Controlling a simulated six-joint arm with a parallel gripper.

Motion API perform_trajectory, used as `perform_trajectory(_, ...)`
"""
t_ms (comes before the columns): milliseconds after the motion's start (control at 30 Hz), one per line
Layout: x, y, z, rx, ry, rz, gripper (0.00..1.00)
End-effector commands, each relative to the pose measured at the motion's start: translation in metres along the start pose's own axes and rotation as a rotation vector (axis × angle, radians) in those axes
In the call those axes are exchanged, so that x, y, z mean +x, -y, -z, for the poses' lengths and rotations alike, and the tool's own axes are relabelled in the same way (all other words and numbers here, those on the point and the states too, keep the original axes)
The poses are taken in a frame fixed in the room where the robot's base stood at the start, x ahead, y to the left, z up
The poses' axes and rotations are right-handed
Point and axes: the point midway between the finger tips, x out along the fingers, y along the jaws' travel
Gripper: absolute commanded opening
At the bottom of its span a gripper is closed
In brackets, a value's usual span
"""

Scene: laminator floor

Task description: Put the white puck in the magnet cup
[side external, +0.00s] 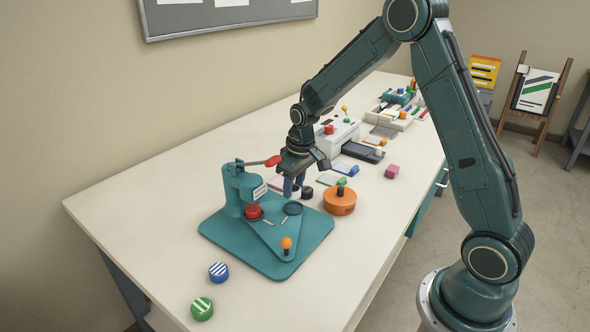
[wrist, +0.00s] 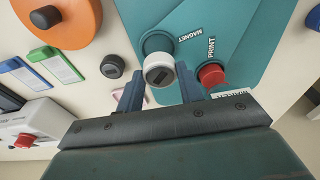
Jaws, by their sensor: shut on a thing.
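The white puck (wrist: 153,63), with a dark mark on its face, is between my gripper's two blue fingers (wrist: 158,86) in the wrist view. My gripper (side external: 293,187) is shut on it, low over the teal press's base plate (side external: 308,245). In the side view the fingers mostly hide the puck. The magnet cup (side external: 293,208) is a dark round ring on the plate, just below the fingers. In the wrist view the cup (wrist: 154,37), beside the word MAGNET, is partly covered by the puck. I cannot tell whether the puck touches it.
A red piece (side external: 254,211) sits at the PRINT spot, left of the cup, under the press head. The press's red-handled lever (side external: 272,161) is close to my wrist. An orange round holder (side external: 340,201) and a black puck (side external: 307,193) are close by. Blue (side external: 218,272) and green (side external: 202,309) striped pucks lie in front.

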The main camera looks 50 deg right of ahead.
Motion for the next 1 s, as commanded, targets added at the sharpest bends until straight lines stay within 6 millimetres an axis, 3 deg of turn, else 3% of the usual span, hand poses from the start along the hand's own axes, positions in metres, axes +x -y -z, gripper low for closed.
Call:
perform_trajectory(400,0.039,0.000,-0.007,0.001,0.004,0.001,0.14)
perform_trajectory(900,0.045,0.000,-0.007,0.001,0.001,0.000,0.14)
perform_trajectory(933,0.045,0.000,-0.007,0.001,0.001,0.000,0.40)
perform_trajectory(1000,0.045,0.000,-0.007,0.001,0.001,0.000,0.54)
